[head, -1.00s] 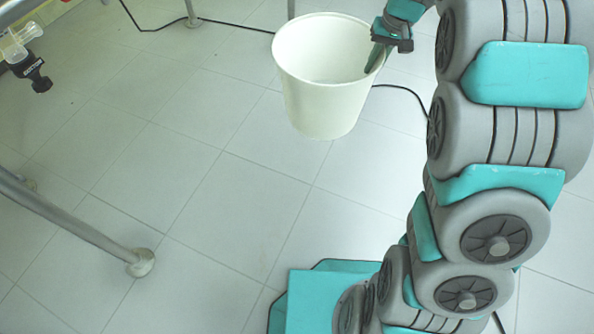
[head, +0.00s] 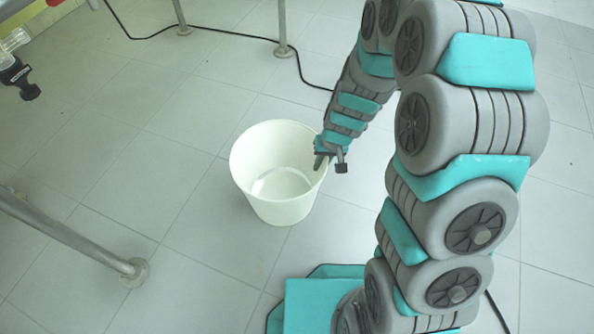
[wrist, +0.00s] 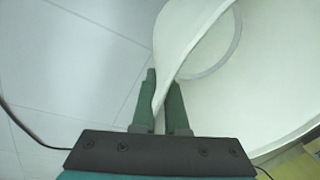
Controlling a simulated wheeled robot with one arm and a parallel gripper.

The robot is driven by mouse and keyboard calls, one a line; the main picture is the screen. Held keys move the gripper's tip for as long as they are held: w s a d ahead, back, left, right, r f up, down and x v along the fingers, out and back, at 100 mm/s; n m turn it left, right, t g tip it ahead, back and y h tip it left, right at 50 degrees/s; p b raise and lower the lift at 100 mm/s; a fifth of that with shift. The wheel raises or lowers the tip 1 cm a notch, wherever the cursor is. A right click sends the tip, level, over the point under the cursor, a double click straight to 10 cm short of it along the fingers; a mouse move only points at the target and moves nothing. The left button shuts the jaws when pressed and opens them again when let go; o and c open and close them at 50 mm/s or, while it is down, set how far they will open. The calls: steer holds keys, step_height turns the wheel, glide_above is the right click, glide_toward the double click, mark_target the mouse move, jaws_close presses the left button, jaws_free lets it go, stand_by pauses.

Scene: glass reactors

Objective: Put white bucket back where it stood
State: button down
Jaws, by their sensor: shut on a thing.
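The white bucket (head: 277,205) is upright and empty in the middle of the head view, low over or on the tiled floor; I cannot tell whether its base touches. My gripper (head: 324,158) is shut on the right side of its rim. In the wrist view the two green fingers of my gripper (wrist: 166,100) pinch the bucket's wall (wrist: 185,35) between them, one inside and one outside. The bucket's inside bottom shows at the top of the wrist view.
A metal leg with a round foot (head: 134,272) stands at the lower left. More metal legs (head: 283,35) stand at the back, with a black cable (head: 230,27) along the floor. A black-handled valve (head: 20,80) hangs at the upper left. The floor left of the bucket is clear.

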steer(key=shift+s+a+f, duration=0.1)
steer(key=shift+s+f, duration=0.05)
steer(key=shift+w+f, duration=0.1)
steer(key=shift+w, duration=0.2)
steer(key=w+d+f+b, duration=0.1)
steer(key=w+d+f, duration=0.1)
steer(key=w, duration=0.5)
steer(key=w+d+f+b, duration=0.1)
steer(key=w+d+f, duration=0.1)
steer(key=w, duration=0.5)
steer(key=shift+w+f, duration=0.25)
steer(key=shift+f, duration=0.2)
steer(key=shift+d, duration=0.1)
steer(key=c, duration=0.9)
jaws_free()
steer(key=shift+c, duration=0.2)
